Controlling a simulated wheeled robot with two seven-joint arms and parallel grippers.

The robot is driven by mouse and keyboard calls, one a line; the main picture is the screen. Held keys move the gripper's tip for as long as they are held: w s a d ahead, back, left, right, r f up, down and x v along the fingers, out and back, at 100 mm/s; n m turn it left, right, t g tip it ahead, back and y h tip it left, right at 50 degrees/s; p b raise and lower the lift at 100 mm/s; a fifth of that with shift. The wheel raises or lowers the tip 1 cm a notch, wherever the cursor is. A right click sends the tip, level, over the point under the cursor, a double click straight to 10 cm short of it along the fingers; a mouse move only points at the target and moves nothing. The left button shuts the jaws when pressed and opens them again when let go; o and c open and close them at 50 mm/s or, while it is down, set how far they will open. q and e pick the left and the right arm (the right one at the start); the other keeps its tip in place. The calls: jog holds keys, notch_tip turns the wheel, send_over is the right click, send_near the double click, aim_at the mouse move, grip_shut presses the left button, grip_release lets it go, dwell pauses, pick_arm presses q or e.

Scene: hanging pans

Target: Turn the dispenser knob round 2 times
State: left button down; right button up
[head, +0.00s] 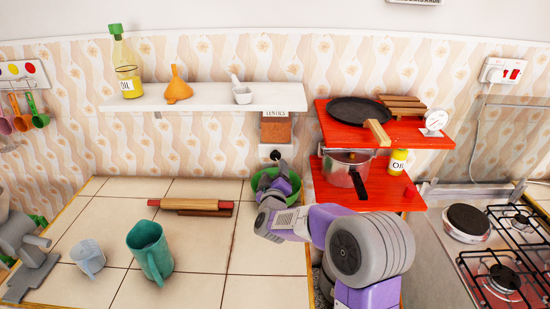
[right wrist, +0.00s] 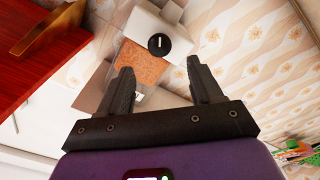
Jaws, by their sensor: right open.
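The dispenser (head: 276,128) hangs on the wall under the white shelf, with a label and orange-brown contents behind its window. Its round black knob (head: 275,155) is at the bottom front on a white housing. In the right wrist view the knob (right wrist: 159,44) faces me and carries a short white mark that looks upright in that picture. My right gripper (head: 277,175) is just below the knob in the head view. In the right wrist view my right gripper (right wrist: 158,72) is open and empty, its fingers apart on either side of the line to the knob, not touching it. My left gripper is not in view.
A green bowl (head: 284,203) stands under the dispenser, partly hidden by my right arm. Red shelves (head: 430,142) with a pan (head: 357,110) and pot (head: 345,171) are close on the right. A rolling pin (head: 190,204) lies on the tiled counter (head: 215,266).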

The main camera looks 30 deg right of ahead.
aim_at(275, 157)
jog(key=x, duration=0.7)
jog(key=shift+w+d, duration=0.15)
jog(key=c, duration=1.1)
jog(key=shift+o, duration=0.2)
jog(key=shift+b, duration=0.3)
jog(key=shift+m, duration=0.4)
